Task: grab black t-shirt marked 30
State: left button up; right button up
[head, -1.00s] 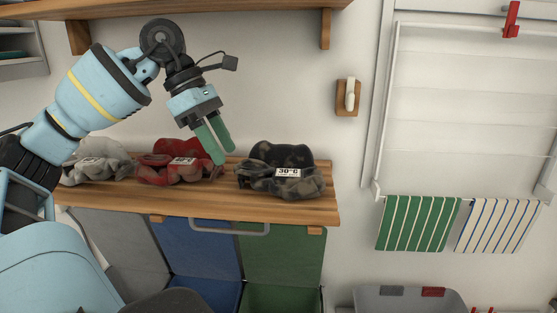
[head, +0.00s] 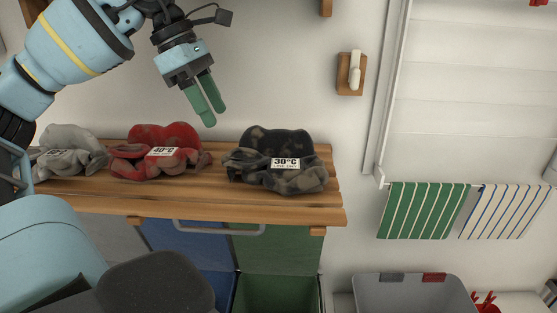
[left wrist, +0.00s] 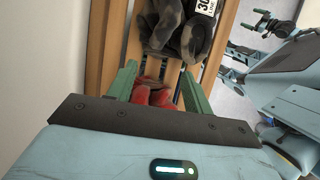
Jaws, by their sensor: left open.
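The black mottled t-shirt (head: 277,163) lies crumpled at the right end of the wooden shelf, with a white label reading 30°C. It also shows at the top of the left wrist view (left wrist: 178,28), partly cut off. My left gripper (head: 211,108) is open and empty above the shelf, up and left of the black t-shirt and apart from it. In the left wrist view its green fingers (left wrist: 156,88) stand apart, with red cloth seen below between them.
A red t-shirt (head: 160,154) labelled 40°C and a grey one (head: 68,153) lie left of it on the shelf (head: 215,205). Blue (head: 188,254) and green (head: 277,257) bins stand below. Striped towels (head: 424,210) hang right; a grey basket (head: 412,298) is lower right.

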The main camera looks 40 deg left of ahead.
aim_at(274, 126)
pick_arm(q)
jog(key=w+d, duration=0.4)
jog(key=shift+w+d, duration=0.15)
jog(key=shift+d, duration=0.25)
jog(key=shift+d, duration=0.1)
jog(key=shift+w+d, duration=0.25)
jog(key=shift+w, duration=0.05)
jog(key=shift+w+d, duration=0.75)
jog(key=shift+d, duration=0.15)
jog(key=shift+x, duration=1.15)
jog(key=shift+f, duration=0.35)
jog(key=shift+f, duration=0.25)
